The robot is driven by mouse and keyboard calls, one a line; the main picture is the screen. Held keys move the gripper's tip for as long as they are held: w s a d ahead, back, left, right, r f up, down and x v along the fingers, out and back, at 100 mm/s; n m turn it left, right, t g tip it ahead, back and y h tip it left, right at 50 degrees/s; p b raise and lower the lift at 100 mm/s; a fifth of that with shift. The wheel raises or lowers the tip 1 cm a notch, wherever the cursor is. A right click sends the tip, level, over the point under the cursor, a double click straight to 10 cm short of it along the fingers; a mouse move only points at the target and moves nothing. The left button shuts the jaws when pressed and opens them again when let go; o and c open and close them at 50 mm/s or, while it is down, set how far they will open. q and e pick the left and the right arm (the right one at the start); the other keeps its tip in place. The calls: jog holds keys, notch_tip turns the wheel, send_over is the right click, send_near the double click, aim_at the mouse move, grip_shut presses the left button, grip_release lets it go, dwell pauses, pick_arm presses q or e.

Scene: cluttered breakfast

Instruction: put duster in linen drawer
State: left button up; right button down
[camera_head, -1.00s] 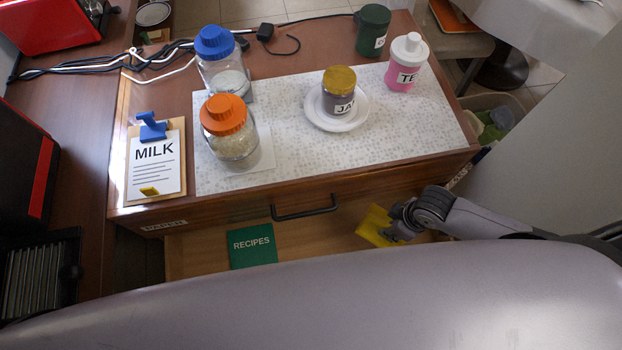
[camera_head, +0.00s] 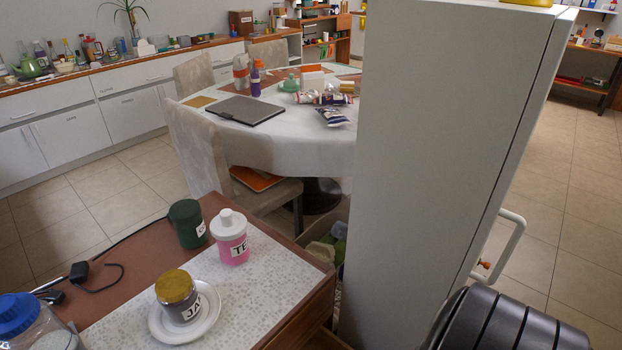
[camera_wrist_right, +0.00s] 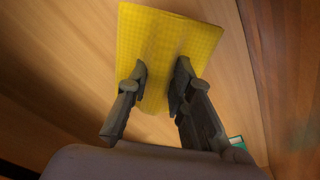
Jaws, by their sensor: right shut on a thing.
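The duster, a yellow cloth (camera_wrist_right: 168,32), shows in the right wrist view. My right gripper (camera_wrist_right: 160,84) is shut on its near part, and the cloth spreads out beyond the fingertips. The duster is over a light wooden drawer bottom (camera_wrist_right: 60,80), with a darker wooden wall (camera_wrist_right: 290,70) to the right. I cannot tell whether the cloth touches the wood. A small green piece, apparently the recipes book (camera_wrist_right: 237,143), shows beside the right finger. No drawer label is readable now. The head view shows neither gripper, and my left gripper is in no view.
In the head view, the cabinet top holds a jam jar (camera_head: 178,294) on a white plate (camera_head: 160,328), a pink-and-white container (camera_head: 231,240), a dark green canister (camera_head: 187,225) and a blue-lidded jar (camera_head: 18,315). A tall grey cabinet (camera_head: 430,150) stands close on the right.

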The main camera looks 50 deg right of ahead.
jog(key=shift+f+b, duration=0.65)
jog(key=shift+f, duration=1.55)
jog(key=shift+f, duration=0.15)
jog(key=c, duration=1.4)
grip_release()
jog(key=r+p, duration=0.1)
jog(key=r, duration=0.3)
jog(key=s+r+p, duration=0.1)
jog(key=r, duration=0.3)
jog(key=d+r+p, duration=0.1)
jog(key=r, duration=0.3)
jog(key=shift+s+d+r, duration=0.1)
jog(key=shift+s+r, duration=0.05)
jog(key=shift+s, duration=0.05)
jog(key=shift+p, duration=0.3)
